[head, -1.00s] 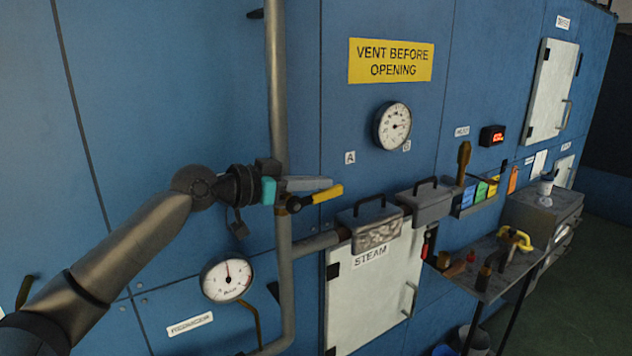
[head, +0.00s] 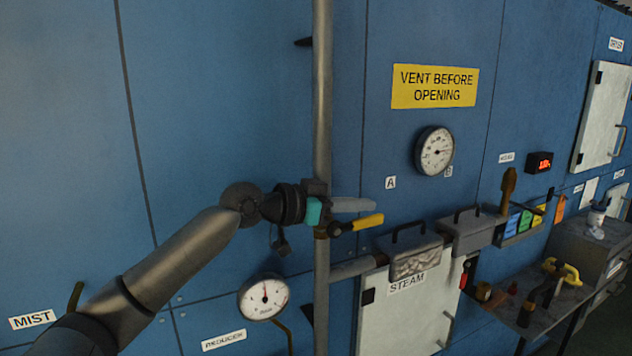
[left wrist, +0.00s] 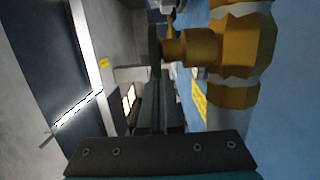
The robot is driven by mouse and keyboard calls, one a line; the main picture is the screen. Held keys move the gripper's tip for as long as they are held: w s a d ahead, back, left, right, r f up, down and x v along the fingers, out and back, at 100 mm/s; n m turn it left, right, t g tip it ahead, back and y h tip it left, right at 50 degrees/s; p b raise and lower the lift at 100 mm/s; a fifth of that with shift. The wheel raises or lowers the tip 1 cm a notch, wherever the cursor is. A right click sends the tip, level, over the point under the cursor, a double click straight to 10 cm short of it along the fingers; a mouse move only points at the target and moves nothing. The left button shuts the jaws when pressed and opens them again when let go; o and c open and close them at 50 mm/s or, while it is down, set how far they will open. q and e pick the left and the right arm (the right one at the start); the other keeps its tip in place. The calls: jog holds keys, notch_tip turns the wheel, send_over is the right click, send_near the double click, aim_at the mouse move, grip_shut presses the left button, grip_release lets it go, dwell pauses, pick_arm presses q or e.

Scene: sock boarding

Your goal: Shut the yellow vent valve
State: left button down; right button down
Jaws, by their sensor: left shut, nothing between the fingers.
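The yellow vent valve has a yellow lever (head: 367,222) with a dark base, on the vertical grey pipe (head: 322,100). The lever points right across the pipe, its tip slightly raised. My left gripper (head: 372,204) is shut and empty, just above the lever in the head view. I cannot tell whether it touches it. In the left wrist view the shut fingers (left wrist: 158,118) lie beside a large brass valve body (left wrist: 242,55). The lever's grip is not clear there. My right gripper is out of view.
A yellow sign (head: 434,86) and a round gauge (head: 434,150) are on the blue wall to the right. A lower gauge (head: 263,297) is left of the pipe. Handled grey boxes (head: 412,258) sit right of the lever. A cluttered shelf (head: 545,305) stands farther right.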

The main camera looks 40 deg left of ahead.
pick_arm(q)
notch_tip(320, 180, up, 3)
jog(key=shift+f+p, duration=0.15)
jog(key=shift+p, duration=0.8)
jog(key=b+v, duration=0.4)
jog(key=v, duration=0.6)
